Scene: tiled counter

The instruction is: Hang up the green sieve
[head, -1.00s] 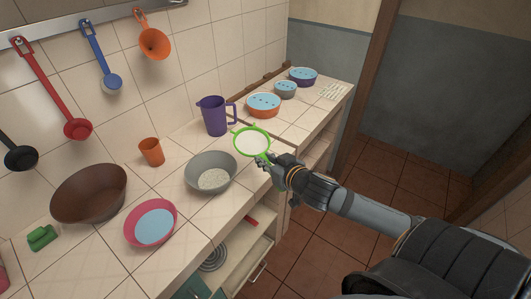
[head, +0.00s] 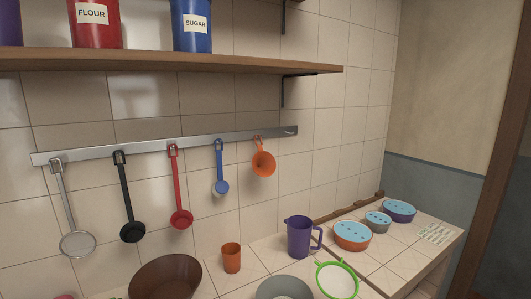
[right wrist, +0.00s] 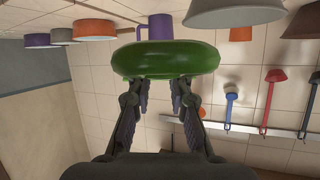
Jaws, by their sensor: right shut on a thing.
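The green sieve (head: 337,279) shows at the bottom edge of the head view, its pale mesh bowl ringed in green. My right gripper (right wrist: 158,86) is shut on it in the right wrist view, where the sieve (right wrist: 165,58) is seen edge-on across the fingertips. The gripper itself is out of the head view. A metal wall rail (head: 200,144) carries several hanging utensils, with an empty hook (head: 290,132) at its right end, right of the orange funnel (head: 263,162). The sieve is below and apart from the rail. My left gripper is in no view.
A purple jug (head: 301,237), an orange cup (head: 231,258), a brown bowl (head: 165,277) and a grey bowl (head: 284,288) stand on the counter. A wooden shelf (head: 170,60) with canisters overhangs the rail. Lidded bowls (head: 352,235) stand at right.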

